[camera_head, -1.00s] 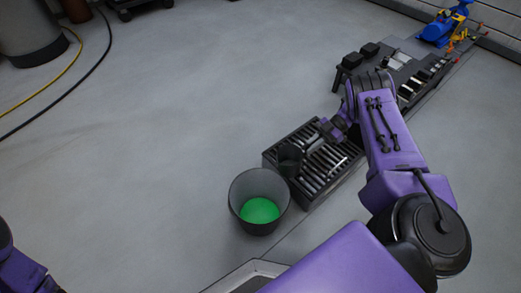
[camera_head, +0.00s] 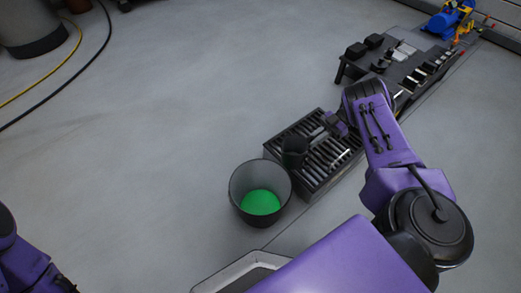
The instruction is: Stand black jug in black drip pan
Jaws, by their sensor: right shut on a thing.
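The black jug (camera_head: 294,149) is in the head view, at the left end of my right gripper (camera_head: 318,134), which is shut on it. The jug looks roughly upright. It is over the left part of the black drip pan (camera_head: 318,187), a low box with a slatted top. I cannot tell whether the jug's base touches the slats. My right arm comes in from the right and hides part of the pan's right side. Only part of my left arm shows at the lower left corner, and its fingers are not seen.
A dark bin (camera_head: 247,208) with a green inside stands at the near left corner of the pan. A black bench with small parts (camera_head: 400,75) stands behind, with a blue machine (camera_head: 446,22) farther back. Cables lie at the far left. The grey floor left is clear.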

